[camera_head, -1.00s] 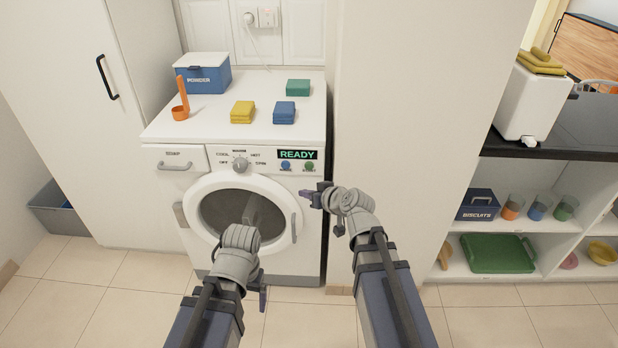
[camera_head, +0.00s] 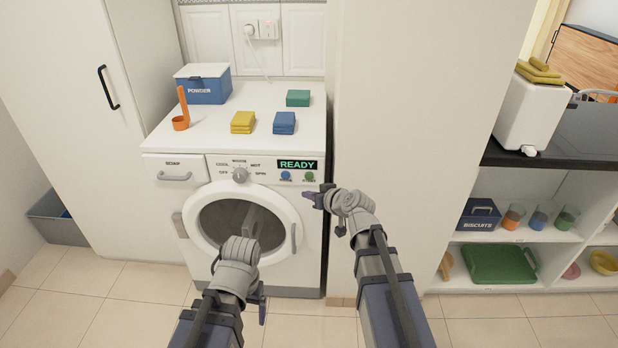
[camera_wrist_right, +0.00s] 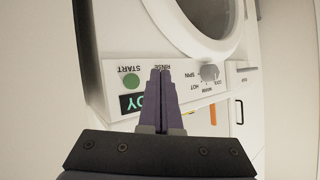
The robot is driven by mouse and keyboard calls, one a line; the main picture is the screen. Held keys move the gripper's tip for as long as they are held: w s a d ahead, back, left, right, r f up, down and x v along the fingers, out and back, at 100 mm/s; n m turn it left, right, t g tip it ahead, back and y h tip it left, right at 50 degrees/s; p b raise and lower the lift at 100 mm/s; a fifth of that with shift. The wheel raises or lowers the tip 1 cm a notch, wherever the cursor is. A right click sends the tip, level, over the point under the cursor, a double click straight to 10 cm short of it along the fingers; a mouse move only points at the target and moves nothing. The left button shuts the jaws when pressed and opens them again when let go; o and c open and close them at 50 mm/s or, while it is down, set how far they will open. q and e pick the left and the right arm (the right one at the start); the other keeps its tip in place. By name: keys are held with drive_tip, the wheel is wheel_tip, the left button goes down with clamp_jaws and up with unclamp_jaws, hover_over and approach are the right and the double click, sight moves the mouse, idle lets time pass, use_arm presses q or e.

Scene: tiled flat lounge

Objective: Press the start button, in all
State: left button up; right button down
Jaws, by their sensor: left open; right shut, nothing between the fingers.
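The white washing machine (camera_head: 170,225) stands ahead with its display (camera_head: 297,164) reading READY. Below the display are a blue button (camera_head: 285,176) and the green START button (camera_head: 309,177). My right gripper (camera_head: 307,195) is shut and empty, just below the green button in the head view. In the right wrist view the panel appears upside down. There the shut fingers (camera_wrist_right: 160,74) lie to the right of the green START button (camera_wrist_right: 131,81) and cover the RINSE button; contact cannot be told. My left gripper (camera_head: 262,300) is open, low before the round door.
A white wall panel (camera_head: 430,130) stands to the right, then shelves with a biscuits box (camera_head: 478,220). The floor in front is clear.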

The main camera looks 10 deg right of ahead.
sight(305, 178)
drive_tip(key=shift+w+d, duration=0.25)
drive_tip(key=shift+w, duration=0.65)
drive_tip(key=shift+w+d, duration=0.2)
drive_tip(key=shift+w, duration=0.7)
drive_tip(key=shift+w+d, duration=0.25)
drive_tip(key=shift+w, duration=0.65)
drive_tip(key=shift+w, duration=0.15)
drive_tip(key=shift+w+d, duration=0.1)
drive_tip(key=shift+w, duration=0.15)
drive_tip(key=shift+w+d, duration=0.1)
drive_tip(key=shift+w, duration=0.3)
idle(0.4)
drive_tip(key=shift+s, duration=0.15)
drive_tip(key=shift+s+a, duration=0.2)
drive_tip(key=shift+s, duration=0.5)
drive_tip(key=s, duration=0.2)
drive_tip(key=s+a, duration=0.1)
drive_tip(key=s, duration=0.1)
drive_tip(key=shift+s+a, duration=0.15)
drive_tip(key=shift+s, duration=0.25)
